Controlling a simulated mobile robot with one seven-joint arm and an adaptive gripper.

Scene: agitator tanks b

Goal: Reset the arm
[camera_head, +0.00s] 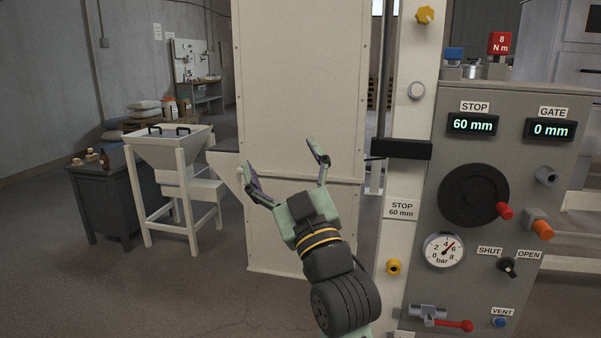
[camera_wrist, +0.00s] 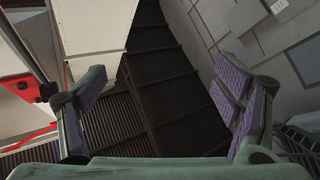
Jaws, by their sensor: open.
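My gripper (camera_head: 287,172) is raised in front of the tall cream cabinet (camera_head: 298,90) in the head view. Its two fingers are spread apart and nothing is between them. In the wrist view the open fingers (camera_wrist: 160,95) frame dark ribbed panels behind them, with purple pads facing inward. My forearm comes up from the bottom middle of the head view. The gripper is left of the control panel and appears apart from it.
The grey control panel (camera_head: 489,290) at right carries a black handwheel (camera_head: 473,194), a pressure gauge (camera_head: 444,250), a selector knob (camera_head: 508,267) and a red-handled valve (camera_head: 450,323). Displays read 60 mm and 0 mm. A hopper on a stand (camera_head: 168,150) and a dark desk (camera_head: 98,205) stand left. Floor at lower left is clear.

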